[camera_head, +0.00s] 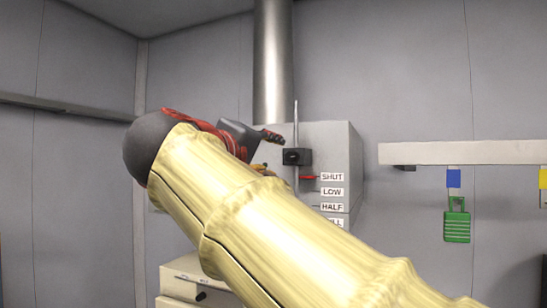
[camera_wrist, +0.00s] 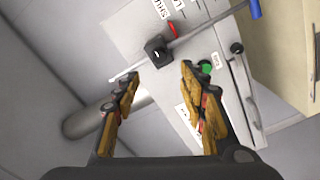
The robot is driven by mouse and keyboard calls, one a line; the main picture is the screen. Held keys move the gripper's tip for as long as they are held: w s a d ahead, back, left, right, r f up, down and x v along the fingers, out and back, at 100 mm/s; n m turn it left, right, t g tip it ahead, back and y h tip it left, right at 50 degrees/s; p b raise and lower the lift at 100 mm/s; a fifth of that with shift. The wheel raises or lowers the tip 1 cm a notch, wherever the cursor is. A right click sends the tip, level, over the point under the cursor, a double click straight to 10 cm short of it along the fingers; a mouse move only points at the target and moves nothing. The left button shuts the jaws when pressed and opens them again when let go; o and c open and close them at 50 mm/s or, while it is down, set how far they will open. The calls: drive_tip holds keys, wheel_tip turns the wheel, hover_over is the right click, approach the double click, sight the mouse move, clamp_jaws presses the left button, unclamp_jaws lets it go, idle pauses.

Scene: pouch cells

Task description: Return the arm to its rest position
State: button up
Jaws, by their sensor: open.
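My gripper (camera_wrist: 159,82) is open and empty in the wrist view, its two orange-and-black fingers spread apart. In the head view, my arm in a yellowish sleeve reaches from the lower right up to the left. The gripper (camera_head: 270,140) shows partly behind the arm, to the left of the black block (camera_head: 297,157).
A grey box (camera_head: 335,145) with labels SHUT, LOW and HALF stands below a metal duct pipe (camera_head: 272,60). A white shelf (camera_head: 460,152) at right has a green padlock (camera_head: 457,226) hanging under it. A cream cabinet (camera_head: 185,275) stands lower left. Grey walls enclose the area.

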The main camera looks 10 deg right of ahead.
drive_tip(key=shift+s+a, duration=0.2)
drive_tip(key=shift+s, duration=0.1)
